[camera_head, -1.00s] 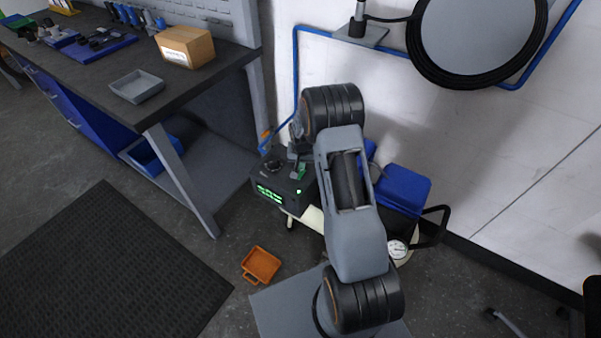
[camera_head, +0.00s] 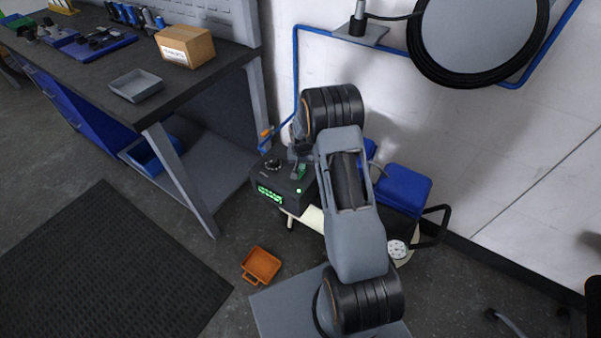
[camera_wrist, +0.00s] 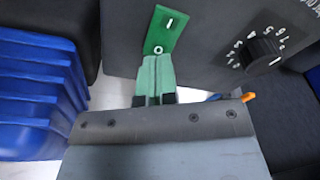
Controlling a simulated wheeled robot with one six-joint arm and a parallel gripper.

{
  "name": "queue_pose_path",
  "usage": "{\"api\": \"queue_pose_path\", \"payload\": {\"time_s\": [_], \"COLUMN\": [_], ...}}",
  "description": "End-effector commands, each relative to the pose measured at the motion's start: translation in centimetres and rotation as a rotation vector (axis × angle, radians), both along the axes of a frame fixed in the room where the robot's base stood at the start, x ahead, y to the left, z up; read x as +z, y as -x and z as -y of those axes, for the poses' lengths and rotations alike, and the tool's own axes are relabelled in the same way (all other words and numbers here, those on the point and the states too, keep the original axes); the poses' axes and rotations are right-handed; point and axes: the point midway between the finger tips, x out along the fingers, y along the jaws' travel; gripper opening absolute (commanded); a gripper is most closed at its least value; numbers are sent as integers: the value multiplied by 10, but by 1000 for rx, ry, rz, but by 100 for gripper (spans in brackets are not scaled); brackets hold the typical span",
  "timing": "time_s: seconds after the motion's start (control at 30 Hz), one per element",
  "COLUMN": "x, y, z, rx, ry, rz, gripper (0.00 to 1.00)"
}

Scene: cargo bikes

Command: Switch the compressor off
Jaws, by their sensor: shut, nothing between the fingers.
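The compressor's dark control box (camera_head: 283,185) stands low by the wall, with a lit green display (camera_head: 270,194) and a small green light. Its green rocker switch (camera_wrist: 165,28) carries an I at the far end and an O at the near end. It also shows in the head view (camera_head: 300,172). My gripper (camera_wrist: 155,62) is shut and empty, its fingertips at the O end of the switch. I cannot tell whether they press on it. My arm hides part of the compressor, including some of its blue part (camera_head: 405,188).
A black dial knob (camera_wrist: 262,52) sits right of the switch. Blue ribbed casing (camera_wrist: 38,95) is close on the left in the wrist view. A workbench (camera_head: 105,85) stands left in the head view. An orange tray (camera_head: 262,265) lies on the floor, near a dark mat (camera_head: 110,270).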

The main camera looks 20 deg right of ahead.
Motion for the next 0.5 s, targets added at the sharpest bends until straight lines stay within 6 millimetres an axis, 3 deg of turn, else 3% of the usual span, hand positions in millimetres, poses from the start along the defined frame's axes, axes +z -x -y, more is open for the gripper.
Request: {"api": "queue_pose_path", "payload": {"time_s": [0.5], "x": [-8], "y": [0], "z": [0], "rx": [0], "ry": [0], "rz": [0], "gripper": [0]}}
